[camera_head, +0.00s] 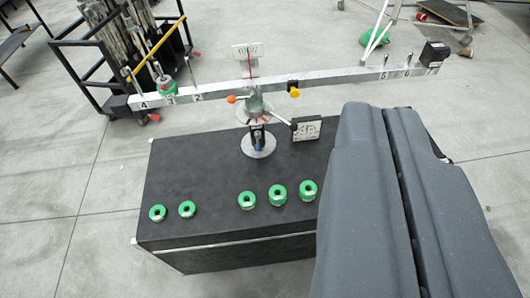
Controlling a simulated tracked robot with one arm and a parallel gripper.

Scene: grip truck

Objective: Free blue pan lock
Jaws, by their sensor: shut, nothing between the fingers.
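A balance with a long pale beam (330,77) stands on a black box (215,177). An orange knob (231,99) and a yellow knob (293,89) sit near the middle of the beam. My grey gripper (382,108) fills the lower right. Its two fingers are shut and empty, to the right of the post and apart from the blue part.
Several green ring weights (277,193) lie along the box's front. Another green weight (166,87) sits on the beam's left part, and a black block (435,54) at its right end. A small printed panel (306,129) stands right of the post. A black rack (125,50) stands back left.

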